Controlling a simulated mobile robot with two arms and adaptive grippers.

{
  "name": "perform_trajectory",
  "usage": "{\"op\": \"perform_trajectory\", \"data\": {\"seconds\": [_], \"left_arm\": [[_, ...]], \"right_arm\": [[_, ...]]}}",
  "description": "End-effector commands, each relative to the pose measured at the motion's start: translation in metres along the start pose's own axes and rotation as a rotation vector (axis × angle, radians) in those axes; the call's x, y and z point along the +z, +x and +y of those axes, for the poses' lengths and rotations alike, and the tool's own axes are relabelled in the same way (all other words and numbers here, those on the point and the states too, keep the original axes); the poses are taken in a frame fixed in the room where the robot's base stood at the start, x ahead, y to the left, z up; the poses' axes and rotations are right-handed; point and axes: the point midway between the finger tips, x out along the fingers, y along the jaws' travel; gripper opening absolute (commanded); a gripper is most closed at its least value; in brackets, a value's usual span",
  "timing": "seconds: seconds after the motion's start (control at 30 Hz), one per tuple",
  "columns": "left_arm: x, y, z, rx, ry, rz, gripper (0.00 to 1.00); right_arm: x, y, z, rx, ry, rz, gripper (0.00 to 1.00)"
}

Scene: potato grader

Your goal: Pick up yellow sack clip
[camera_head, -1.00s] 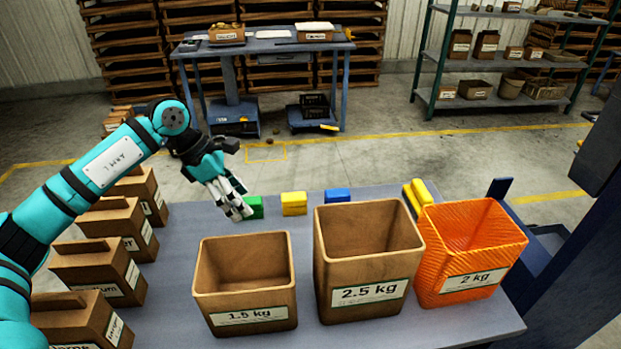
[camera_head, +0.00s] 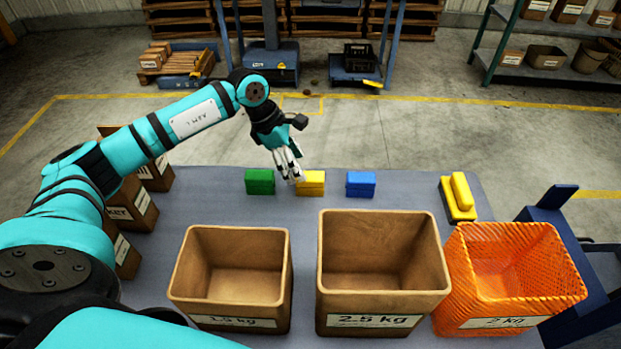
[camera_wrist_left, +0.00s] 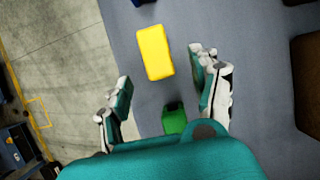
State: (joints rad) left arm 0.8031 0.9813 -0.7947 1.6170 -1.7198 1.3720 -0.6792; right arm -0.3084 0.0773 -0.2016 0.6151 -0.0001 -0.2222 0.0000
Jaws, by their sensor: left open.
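The yellow sack clip (camera_head: 312,183) is a small block on the grey table, between a green block (camera_head: 259,181) and a blue block (camera_head: 360,184). My left gripper (camera_head: 290,178) is at the clip's left end in the head view and partly overlaps it. In the left wrist view the yellow clip (camera_wrist_left: 155,52) lies ahead of the open fingers (camera_wrist_left: 165,85), with nothing between them but table and the green block (camera_wrist_left: 174,119) nearer the palm. I cannot tell the exact height of the fingers above the table. My right gripper is not in view.
A brown 1.5 kg box (camera_head: 187,285), a brown 2.5 kg box (camera_head: 335,300) and an orange 2 kg crate (camera_head: 510,295) stand along the front. A larger yellow object (camera_head: 458,198) lies at the right. Small brown boxes (camera_head: 128,205) stand at the left.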

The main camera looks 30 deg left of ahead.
Motion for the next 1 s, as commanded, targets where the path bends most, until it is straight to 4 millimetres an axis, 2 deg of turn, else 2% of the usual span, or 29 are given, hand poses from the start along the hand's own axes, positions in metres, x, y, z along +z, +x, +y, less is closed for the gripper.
{"op": "perform_trajectory", "data": {"seconds": [0.1, 0.23, 0.37, 0.5, 0.63, 0.93, 1.0], "left_arm": [[0.001, 0.018, -0.001, -0.003, 0.000, 0.000, 0.63], [0.000, 0.027, 0.000, 0.000, 0.000, 0.000, 0.63], [0.003, 0.036, 0.000, -0.003, 0.000, 0.000, 0.63], [0.006, 0.057, 0.001, -0.005, -0.001, 0.001, 0.63], [0.006, 0.074, 0.002, -0.002, -0.001, 0.000, 0.63], [0.004, 0.081, 0.002, 0.001, 0.000, 0.001, 0.63], [0.004, 0.081, 0.002, 0.001, 0.000, 0.001, 0.56]], "right_arm": [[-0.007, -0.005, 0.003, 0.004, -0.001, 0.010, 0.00], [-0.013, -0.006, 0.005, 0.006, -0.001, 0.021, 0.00], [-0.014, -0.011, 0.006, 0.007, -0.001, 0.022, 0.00], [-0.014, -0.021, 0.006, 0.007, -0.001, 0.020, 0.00], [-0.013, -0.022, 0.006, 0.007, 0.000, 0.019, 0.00], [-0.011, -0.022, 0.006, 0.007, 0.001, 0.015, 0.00], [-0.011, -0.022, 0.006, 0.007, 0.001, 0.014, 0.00]]}}
